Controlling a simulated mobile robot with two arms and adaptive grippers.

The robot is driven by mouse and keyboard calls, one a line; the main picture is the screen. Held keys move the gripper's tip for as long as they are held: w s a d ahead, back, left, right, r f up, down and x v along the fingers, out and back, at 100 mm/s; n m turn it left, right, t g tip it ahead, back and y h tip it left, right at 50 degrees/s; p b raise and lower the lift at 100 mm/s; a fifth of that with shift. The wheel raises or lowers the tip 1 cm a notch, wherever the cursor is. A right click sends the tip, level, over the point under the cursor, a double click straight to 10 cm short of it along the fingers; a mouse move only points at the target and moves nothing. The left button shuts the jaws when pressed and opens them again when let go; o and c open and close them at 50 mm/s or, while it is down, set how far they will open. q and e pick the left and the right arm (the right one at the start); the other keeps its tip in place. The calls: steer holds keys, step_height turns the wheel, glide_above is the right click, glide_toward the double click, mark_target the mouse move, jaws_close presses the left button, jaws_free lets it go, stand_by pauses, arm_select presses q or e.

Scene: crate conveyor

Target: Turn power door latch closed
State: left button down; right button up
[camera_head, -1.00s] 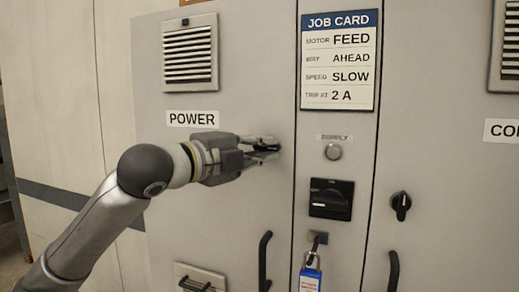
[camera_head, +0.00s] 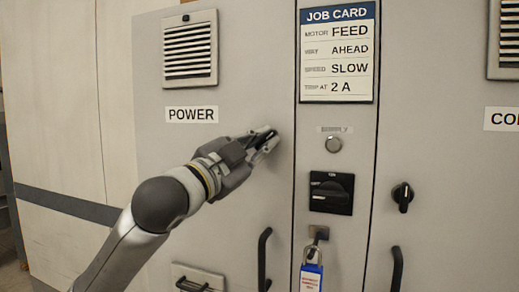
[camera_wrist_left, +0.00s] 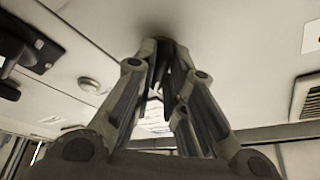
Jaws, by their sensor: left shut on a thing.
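The power door (camera_head: 215,235) is a flat grey panel under the POWER label (camera_head: 191,114). My left gripper (camera_head: 265,140) is at the right part of this door, tilted up to the right, its fingers shut on the small dark door latch. The fingers cover most of the latch, so its exact angle is hard to tell. In the left wrist view, the fingers (camera_wrist_left: 163,75) close around the dark latch (camera_wrist_left: 164,55) against the pale door surface. My right gripper is not in view.
A black door handle (camera_head: 264,260) stands out below the gripper. The job card (camera_head: 338,52) hangs above.

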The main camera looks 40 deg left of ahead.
arm_select(q)
steer(key=n+y, duration=0.2)
steer(key=n, duration=0.2)
steer(key=n+y, duration=0.1)
steer(key=n, duration=0.3)
steer(key=n+t+y, duration=0.1)
steer(key=n+y, duration=0.1)
steer(key=n, duration=0.2)
steer(key=shift+w+d+f+y, duration=0.1)
steer(key=shift+d+f+y, duration=0.1)
steer(key=shift+d+y, duration=0.1)
steer(key=shift+n, duration=0.6)
steer(key=c, duration=1.5)
jaws_free()
steer(key=shift+r, duration=0.1)
step_height(320, 180, up, 10)
steer(key=shift+f, duration=0.1)
